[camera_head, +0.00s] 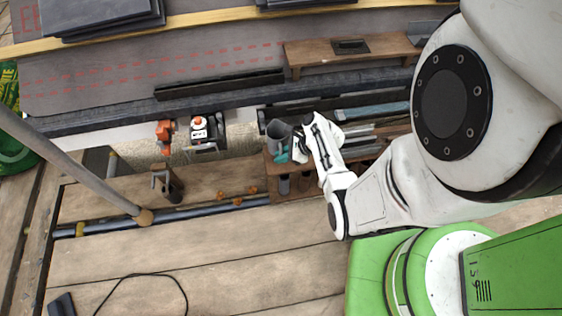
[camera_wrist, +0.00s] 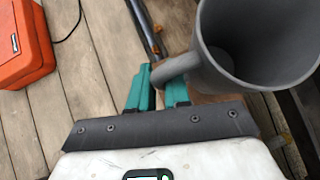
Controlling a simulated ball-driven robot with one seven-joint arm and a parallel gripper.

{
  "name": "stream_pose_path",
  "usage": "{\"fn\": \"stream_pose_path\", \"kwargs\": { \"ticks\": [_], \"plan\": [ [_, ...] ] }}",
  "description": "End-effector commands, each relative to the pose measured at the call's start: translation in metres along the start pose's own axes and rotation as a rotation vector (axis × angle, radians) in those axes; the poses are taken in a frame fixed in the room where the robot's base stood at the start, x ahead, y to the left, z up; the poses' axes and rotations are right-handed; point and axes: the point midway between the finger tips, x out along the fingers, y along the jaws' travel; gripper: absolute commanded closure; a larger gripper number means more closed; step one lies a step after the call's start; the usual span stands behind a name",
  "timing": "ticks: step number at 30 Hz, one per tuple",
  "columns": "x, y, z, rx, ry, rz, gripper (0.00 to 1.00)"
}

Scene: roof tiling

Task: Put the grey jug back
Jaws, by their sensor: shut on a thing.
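The grey jug (camera_head: 279,131) is at the end of my arm in the head view, above the left end of a wooden rack. It also fills the upper right of the wrist view (camera_wrist: 265,50), with its open mouth facing the camera. My gripper (camera_head: 283,154) has teal fingers, and it also shows in the wrist view (camera_wrist: 160,88). The fingers are shut on the jug's handle (camera_wrist: 172,68). The jug's base is hidden, so I cannot tell whether it touches anything below.
The wooden rack (camera_head: 272,172) has dark holders at its front and grey strips (camera_head: 375,112) beside it. An orange tool (camera_head: 165,131) and a white-topped device (camera_head: 206,133) stand to the left. An orange box (camera_wrist: 22,45) lies at left in the wrist view. The front planks (camera_head: 200,255) are mostly clear.

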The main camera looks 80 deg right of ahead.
Motion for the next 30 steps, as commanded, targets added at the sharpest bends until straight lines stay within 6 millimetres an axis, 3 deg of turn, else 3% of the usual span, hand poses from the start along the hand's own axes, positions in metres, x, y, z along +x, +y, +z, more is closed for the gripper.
{"fn": "stream_pose_path", "kwargs": {
  "ticks": [1,6,20,21,28,30],
  "plan": [
    [0.01,0.0,-0.005,0.0,0.0,0.002,1.0],
    [0.024,0.0,-0.021,0.001,0.001,0.001,1.0],
    [0.028,0.001,-0.025,0.0,0.0,0.001,1.0],
    [0.027,0.001,-0.024,0.0,0.0,0.001,0.79],
    [0.027,0.001,-0.024,0.0,0.001,0.001,0.57],
    [0.027,0.001,-0.024,0.0,0.001,0.001,0.57]
  ]
}}
